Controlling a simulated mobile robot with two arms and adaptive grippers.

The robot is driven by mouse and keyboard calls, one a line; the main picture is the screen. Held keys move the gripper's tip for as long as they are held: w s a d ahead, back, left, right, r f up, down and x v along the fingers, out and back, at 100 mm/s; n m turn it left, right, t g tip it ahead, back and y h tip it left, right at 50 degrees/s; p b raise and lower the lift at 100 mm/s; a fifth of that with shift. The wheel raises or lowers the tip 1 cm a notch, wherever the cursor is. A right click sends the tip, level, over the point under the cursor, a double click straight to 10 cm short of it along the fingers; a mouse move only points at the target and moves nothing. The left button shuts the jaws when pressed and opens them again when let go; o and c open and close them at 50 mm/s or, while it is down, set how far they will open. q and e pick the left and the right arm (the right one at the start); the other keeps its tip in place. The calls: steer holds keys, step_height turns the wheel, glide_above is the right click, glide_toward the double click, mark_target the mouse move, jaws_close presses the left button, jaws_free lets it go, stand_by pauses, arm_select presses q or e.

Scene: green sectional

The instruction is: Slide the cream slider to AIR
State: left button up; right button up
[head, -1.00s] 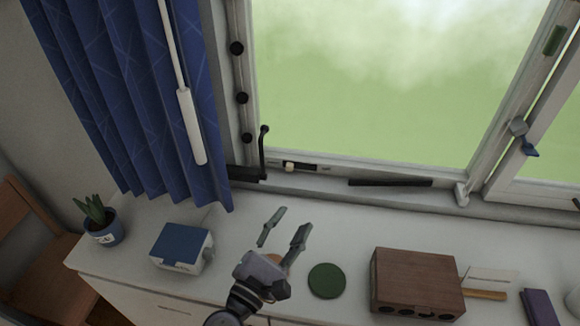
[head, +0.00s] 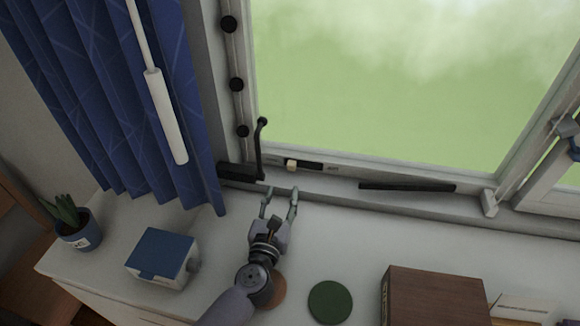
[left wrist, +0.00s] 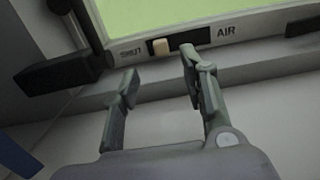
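The cream slider (head: 291,165) is a small block at the left end of a dark slot (head: 310,166) in the lower window frame. In the left wrist view the slider (left wrist: 161,46) sits beside a label that appears to read SHUT, and the AIR label (left wrist: 227,31) is right of the slot. My left gripper (head: 279,190) is open and empty, just below and in front of the slider, apart from it. In the left wrist view its fingers (left wrist: 160,78) are spread, with the right fingertip overlapping the slot's right part. My right gripper is not in view.
A black crank handle (head: 260,150) rises left of the slider. A dark bar (head: 407,187) lies along the frame to the right. A blue-topped box (head: 163,252), green disc (head: 330,301) and wooden box (head: 434,298) stand on the white counter.

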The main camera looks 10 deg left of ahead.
mark_target(291, 167)
arm_select(q)
steer(key=w, duration=0.5)
steer(key=shift+w+r, duration=0.15)
steer(key=shift+w, duration=0.25)
steer(key=w, duration=0.3)
steer(key=shift+w, duration=0.5)
steer(key=shift+c, duration=1.4)
jaws_close()
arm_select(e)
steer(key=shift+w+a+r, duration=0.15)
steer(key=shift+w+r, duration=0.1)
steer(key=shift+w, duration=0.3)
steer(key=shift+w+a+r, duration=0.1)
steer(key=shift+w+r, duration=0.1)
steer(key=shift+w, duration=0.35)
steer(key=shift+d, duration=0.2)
